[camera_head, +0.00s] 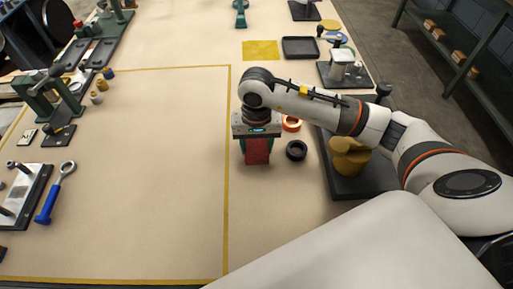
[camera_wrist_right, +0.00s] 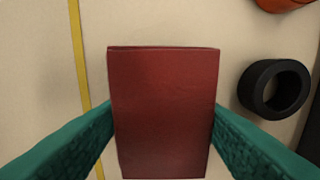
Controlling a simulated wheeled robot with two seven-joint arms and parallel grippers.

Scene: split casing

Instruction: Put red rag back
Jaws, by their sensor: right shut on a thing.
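The red rag (camera_head: 257,151) is a dark red folded rectangle near the middle of the table, just right of a yellow line. It fills the middle of the right wrist view (camera_wrist_right: 163,112). My right gripper (camera_head: 257,147) points down and is shut on the rag, with one green finger on each side of it. I cannot tell whether the rag touches the table. My left gripper is not in view.
A black ring (camera_head: 296,150) and an orange ring (camera_head: 291,124) lie close to the right of the rag. A yellow cloth (camera_head: 260,50) and a black tray (camera_head: 300,47) lie farther back. A blue-handled wrench (camera_head: 55,192) is at left. The taped area left of the rag is mostly clear.

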